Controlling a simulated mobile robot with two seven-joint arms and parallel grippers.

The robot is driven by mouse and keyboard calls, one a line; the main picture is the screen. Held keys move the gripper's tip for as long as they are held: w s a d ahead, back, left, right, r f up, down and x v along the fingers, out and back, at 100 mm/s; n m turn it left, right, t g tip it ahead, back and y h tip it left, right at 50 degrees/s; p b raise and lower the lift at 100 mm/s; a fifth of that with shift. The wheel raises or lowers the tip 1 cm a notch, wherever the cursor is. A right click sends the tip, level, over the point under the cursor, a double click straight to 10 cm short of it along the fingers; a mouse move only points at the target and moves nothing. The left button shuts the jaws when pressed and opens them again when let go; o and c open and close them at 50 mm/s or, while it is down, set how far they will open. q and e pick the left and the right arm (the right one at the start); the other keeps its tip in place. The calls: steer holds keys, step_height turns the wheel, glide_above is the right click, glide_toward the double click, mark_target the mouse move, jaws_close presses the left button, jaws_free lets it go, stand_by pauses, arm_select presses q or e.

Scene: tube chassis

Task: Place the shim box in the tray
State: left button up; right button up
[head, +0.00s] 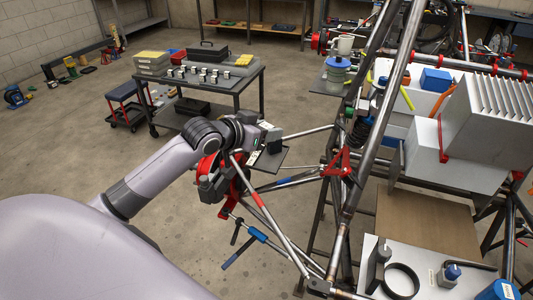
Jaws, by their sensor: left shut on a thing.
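My left arm comes in from the lower left, and its gripper (268,142) is at the left side of the tube chassis. It is shut on a small dark and pale thing (274,147), which looks like the shim box; the fingers hide part of it. A flat dark plate (272,162), perhaps the tray, shows just below and behind the held thing. I cannot tell whether the two touch. My right gripper is not in view.
Chassis tubes (372,110) rise right of the gripper, and thinner bars cross below it. A red clamp-like part (341,162) sits on a tube. A grey work surface (430,287) holds a black ring and bottles at lower right. A dark cart (235,87) stands behind.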

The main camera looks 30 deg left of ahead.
mark_target(266, 164)
arm_select(q)
step_height(266, 164, down, 7)
steer(key=shift+f, duration=0.15)
steer(key=shift+f, duration=0.1)
stand_by(0.3)
steer(key=o, duration=1.1)
steer(key=shift+c, duration=0.2)
steer(key=v, duration=1.2)
steer(key=s+d+f+g, duration=0.1)
steer(key=s+d+f, duration=0.6)
steer(key=f, duration=0.4)
steer(key=s+d+f+g, duration=0.1)
steer(key=s+d+f, duration=0.7)
steer(key=f, duration=0.3)
steer(key=shift+d+f+m+g, duration=0.15)
steer(key=shift+d+m+g, duration=0.15)
steer(key=shift+d+g, duration=0.15)
